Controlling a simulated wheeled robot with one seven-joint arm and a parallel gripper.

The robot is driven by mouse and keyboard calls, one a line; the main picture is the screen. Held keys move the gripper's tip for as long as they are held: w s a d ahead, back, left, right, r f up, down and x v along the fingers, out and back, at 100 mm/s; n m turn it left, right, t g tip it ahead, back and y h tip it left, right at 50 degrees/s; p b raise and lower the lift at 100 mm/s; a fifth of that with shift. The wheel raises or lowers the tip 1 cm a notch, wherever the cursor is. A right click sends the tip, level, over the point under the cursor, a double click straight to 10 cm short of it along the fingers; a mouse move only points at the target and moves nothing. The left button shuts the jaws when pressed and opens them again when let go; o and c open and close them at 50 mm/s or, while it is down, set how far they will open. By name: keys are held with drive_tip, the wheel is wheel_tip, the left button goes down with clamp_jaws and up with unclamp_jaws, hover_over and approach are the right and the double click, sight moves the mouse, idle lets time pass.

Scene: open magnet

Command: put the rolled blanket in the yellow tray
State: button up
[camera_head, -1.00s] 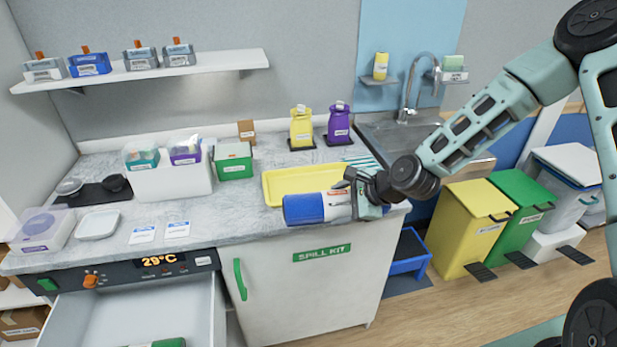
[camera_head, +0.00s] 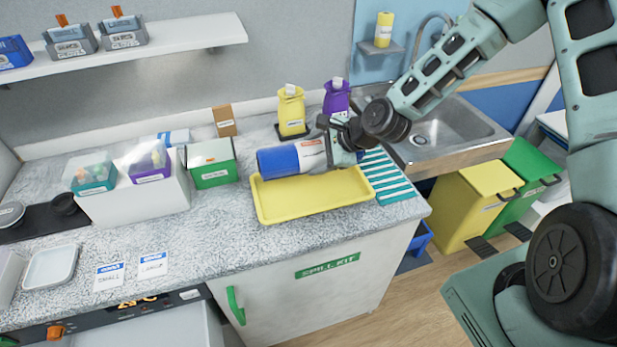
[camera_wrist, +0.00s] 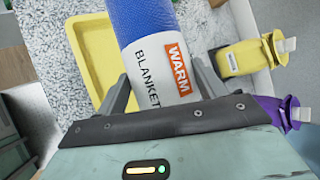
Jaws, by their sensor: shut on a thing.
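The rolled blanket (camera_head: 280,161) is blue with a white label band. In the wrist view the rolled blanket (camera_wrist: 143,27) shows the words WARM BLANKET on its band. My gripper (camera_head: 328,150) is shut on the blanket at its labelled end and holds it level, above the back part of the yellow tray. The yellow tray (camera_head: 300,207) lies on the counter near its front edge and looks empty. The tray (camera_wrist: 83,30) is partly hidden behind the blanket in the wrist view.
The sink (camera_head: 440,133) lies farther right. An open drawer is at lower left.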

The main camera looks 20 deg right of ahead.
drive_tip(key=shift+f+p, duration=1.2)
drive_tip(key=shift+f, duration=3.2)
drive_tip(key=o, duration=1.1)
drive_tip(key=shift+s, duration=0.1)
drive_tip(key=shift+c, duration=0.2)
drive_tip(key=b+v, duration=0.4)
drive_tip(key=v, duration=0.7)
drive_tip(key=s+a+r+n+g+h, duration=0.2)
drive_tip(key=s+a+r+n, duration=0.2)
drive_tip(key=s+n, duration=0.4)
drive_tip(key=s+a+r+n+g+h, duration=0.2)
drive_tip(key=s+a+r+n, duration=0.2)
drive_tip(key=s+r+n, duration=0.3)
drive_tip(key=s+a+r+n+g+h, duration=0.2)
drive_tip(key=s+a+r+n, duration=0.2)
drive_tip(key=s+n, duration=0.6)
drive_tip(key=shift+s+r+n+g, duration=0.4)
drive_tip(key=shift+s+r, duration=0.25)
drive_tip(key=shift+r, duration=0.15)
drive_tip(key=shift+f, duration=0.1)
